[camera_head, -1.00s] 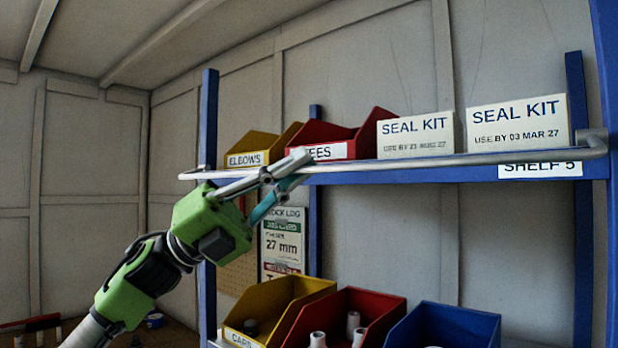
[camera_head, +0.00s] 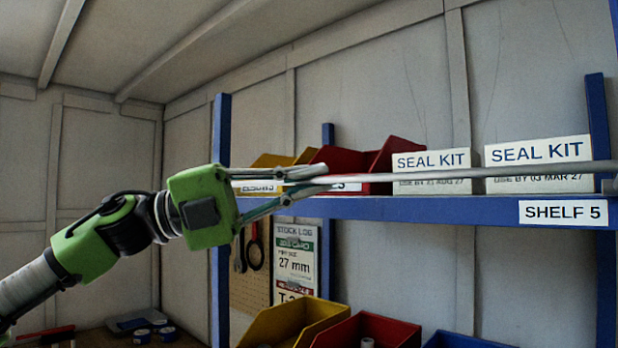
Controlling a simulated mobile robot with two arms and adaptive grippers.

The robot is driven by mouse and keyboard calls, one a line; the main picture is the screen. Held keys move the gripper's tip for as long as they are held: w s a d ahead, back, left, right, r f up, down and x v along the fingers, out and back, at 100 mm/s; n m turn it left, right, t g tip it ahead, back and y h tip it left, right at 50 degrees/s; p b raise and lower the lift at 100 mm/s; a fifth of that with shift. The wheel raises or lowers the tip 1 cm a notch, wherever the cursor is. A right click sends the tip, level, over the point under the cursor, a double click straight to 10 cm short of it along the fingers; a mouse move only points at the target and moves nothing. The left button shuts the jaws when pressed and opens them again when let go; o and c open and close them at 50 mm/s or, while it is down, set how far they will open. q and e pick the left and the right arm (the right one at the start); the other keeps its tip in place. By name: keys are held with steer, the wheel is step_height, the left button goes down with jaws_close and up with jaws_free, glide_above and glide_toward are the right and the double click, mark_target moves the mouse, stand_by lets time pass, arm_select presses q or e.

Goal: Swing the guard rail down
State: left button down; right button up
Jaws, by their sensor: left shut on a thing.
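The guard rail (camera_head: 440,175) is a thin silver bar running along the front of the blue shelf (camera_head: 420,208). It shows a little above the shelf's front edge and crosses the lower part of the white seal kit boxes. Its right end runs out of the picture. My left gripper (camera_head: 312,179), green with grey fingers, comes in from the left and is shut on the rail near its left part. The fingers hide the rail's left end. My right gripper is not in view.
On the shelf stand a yellow bin (camera_head: 272,161), a red bin (camera_head: 345,165) and two seal kit boxes (camera_head: 538,152). A blue post (camera_head: 221,130) rises behind my left gripper. More bins (camera_head: 293,322) sit below. The space in front of the shelf looks clear.

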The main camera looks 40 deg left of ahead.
arm_select(q)
steer(key=shift+r, duration=0.15)
stand_by(0.3)
steer(key=c, duration=2.2)
jaws_free()
steer(key=shift+s+a, duration=0.1)
